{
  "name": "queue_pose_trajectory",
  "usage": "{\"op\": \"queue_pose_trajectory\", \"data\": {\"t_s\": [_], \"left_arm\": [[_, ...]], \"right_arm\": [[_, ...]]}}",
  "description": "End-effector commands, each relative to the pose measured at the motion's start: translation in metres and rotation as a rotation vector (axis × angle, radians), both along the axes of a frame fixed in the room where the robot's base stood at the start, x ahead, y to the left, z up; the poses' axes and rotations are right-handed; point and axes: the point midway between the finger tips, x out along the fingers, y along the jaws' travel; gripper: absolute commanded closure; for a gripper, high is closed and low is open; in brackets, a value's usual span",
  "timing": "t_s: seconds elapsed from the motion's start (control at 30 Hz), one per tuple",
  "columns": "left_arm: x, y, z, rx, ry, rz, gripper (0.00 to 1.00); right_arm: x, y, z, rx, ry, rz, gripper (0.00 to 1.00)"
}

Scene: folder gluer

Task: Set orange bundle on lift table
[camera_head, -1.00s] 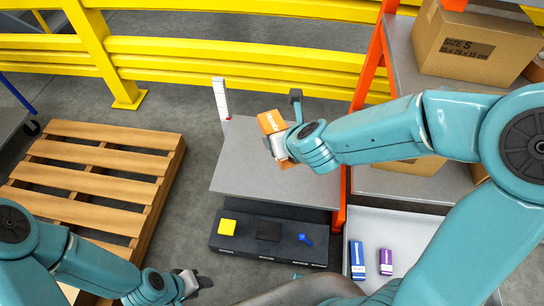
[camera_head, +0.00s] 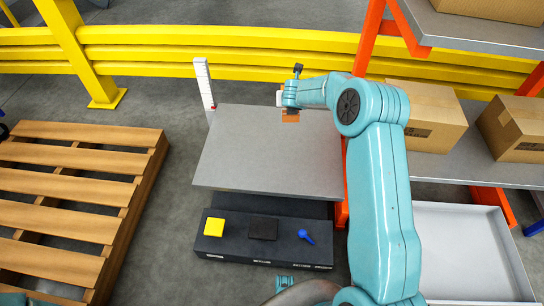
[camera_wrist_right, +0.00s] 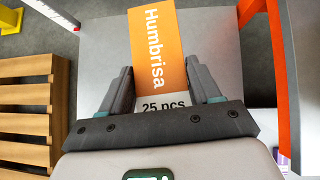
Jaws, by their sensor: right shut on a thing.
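The orange bundle (camera_head: 291,117), labelled "Humbrisa 25 pcs", is between the jaws of my right gripper (camera_head: 291,109). In the right wrist view the bundle (camera_wrist_right: 158,50) stretches out past both fingers of the gripper (camera_wrist_right: 166,88). In the head view it is over the far part of the grey lift table top (camera_head: 265,160). I cannot tell whether it touches the surface. The gripper hides much of it in the head view. My left gripper is not in view.
The table top is otherwise bare. A white scale post (camera_head: 204,84) stands at its far left corner. A control box (camera_head: 265,247) is in front, a wooden pallet (camera_head: 75,190) left, an orange rack post (camera_head: 366,45) and cardboard boxes (camera_head: 425,112) right. A tray (camera_head: 465,250) is lower right.

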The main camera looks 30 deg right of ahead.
Motion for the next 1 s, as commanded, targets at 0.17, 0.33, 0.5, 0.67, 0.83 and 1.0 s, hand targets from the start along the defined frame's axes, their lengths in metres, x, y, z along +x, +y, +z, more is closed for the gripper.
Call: {"op": "queue_pose_trajectory", "data": {"t_s": [0.17,0.33,0.5,0.67,0.83,1.0], "left_arm": [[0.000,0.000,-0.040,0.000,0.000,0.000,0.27],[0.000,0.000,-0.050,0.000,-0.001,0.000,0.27],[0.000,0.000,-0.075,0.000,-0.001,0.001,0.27],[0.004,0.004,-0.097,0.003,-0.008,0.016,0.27],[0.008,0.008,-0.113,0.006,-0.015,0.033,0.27],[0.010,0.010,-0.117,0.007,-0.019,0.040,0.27]], "right_arm": [[0.001,-0.056,-0.064,-0.004,-0.009,-0.089,0.72],[0.001,-0.074,-0.085,-0.005,-0.013,-0.116,0.72],[0.001,-0.074,-0.131,-0.005,-0.011,-0.115,0.72],[0.001,-0.073,-0.178,-0.005,-0.011,-0.114,0.72],[0.001,-0.072,-0.218,-0.005,-0.013,-0.115,0.72],[0.001,-0.072,-0.234,-0.006,-0.013,-0.115,0.72]]}}
